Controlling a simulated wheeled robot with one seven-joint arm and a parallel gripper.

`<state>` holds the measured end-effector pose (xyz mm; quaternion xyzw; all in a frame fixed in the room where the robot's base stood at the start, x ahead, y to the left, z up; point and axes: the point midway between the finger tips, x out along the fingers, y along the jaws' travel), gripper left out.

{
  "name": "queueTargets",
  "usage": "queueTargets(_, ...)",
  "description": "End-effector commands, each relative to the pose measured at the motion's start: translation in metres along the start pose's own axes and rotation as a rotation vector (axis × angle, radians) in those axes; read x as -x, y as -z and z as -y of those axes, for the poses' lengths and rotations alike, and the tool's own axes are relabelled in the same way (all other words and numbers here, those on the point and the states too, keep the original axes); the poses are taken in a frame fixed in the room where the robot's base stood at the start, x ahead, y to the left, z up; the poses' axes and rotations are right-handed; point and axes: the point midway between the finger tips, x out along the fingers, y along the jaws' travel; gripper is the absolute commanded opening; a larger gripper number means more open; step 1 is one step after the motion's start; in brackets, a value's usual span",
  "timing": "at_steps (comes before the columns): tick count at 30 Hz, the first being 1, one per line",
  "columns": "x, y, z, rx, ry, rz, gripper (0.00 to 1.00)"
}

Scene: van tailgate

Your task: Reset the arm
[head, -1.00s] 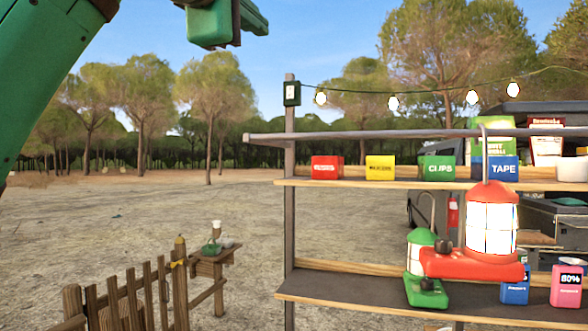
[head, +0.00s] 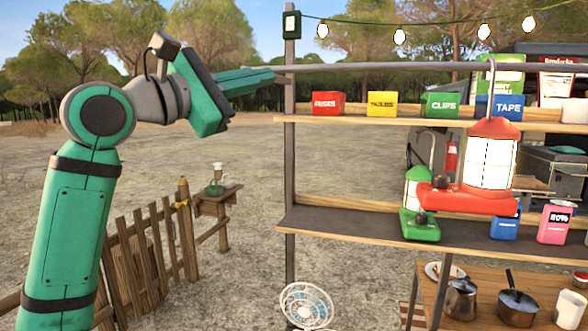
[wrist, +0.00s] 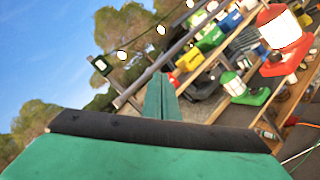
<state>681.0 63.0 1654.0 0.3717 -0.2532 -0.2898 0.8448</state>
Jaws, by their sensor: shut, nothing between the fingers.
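My arm is green and grey and rises on the left of the head view. My gripper (head: 262,77) is at its end, pointing right, near the left end of the shelf's top rail. Its fingers are together with nothing between them. In the wrist view my gripper (wrist: 161,82) shows as closed green fingers pointing toward the shelving, with the rail behind them. I cannot tell how far the fingertips are from the rail.
A shelf rack (head: 290,180) holds red, yellow, green and blue boxes. A wooden table (head: 430,290) with pots, a fan (head: 306,306) and a fence (head: 150,250) stand lower. Open ground lies behind.

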Motion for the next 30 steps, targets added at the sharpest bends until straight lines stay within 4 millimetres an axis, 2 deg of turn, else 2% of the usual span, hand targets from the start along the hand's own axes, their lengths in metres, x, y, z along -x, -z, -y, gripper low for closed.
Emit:
queueTargets(1, 0.000, 0.014, 0.015, 0.067, 0.005, 0.036, 0.00)
queueTargets(3, 0.001, 0.027, 0.032, 0.157, 0.010, 0.087, 0.00)
queueTargets(12, 0.011, 0.080, 0.108, 0.546, 0.022, 0.288, 0.00)
queueTargets(20, 0.027, 0.117, 0.177, 0.887, 0.023, 0.445, 0.00)
queueTargets(30, 0.057, 0.159, 0.268, 1.335, 0.000, 0.625, 0.00)
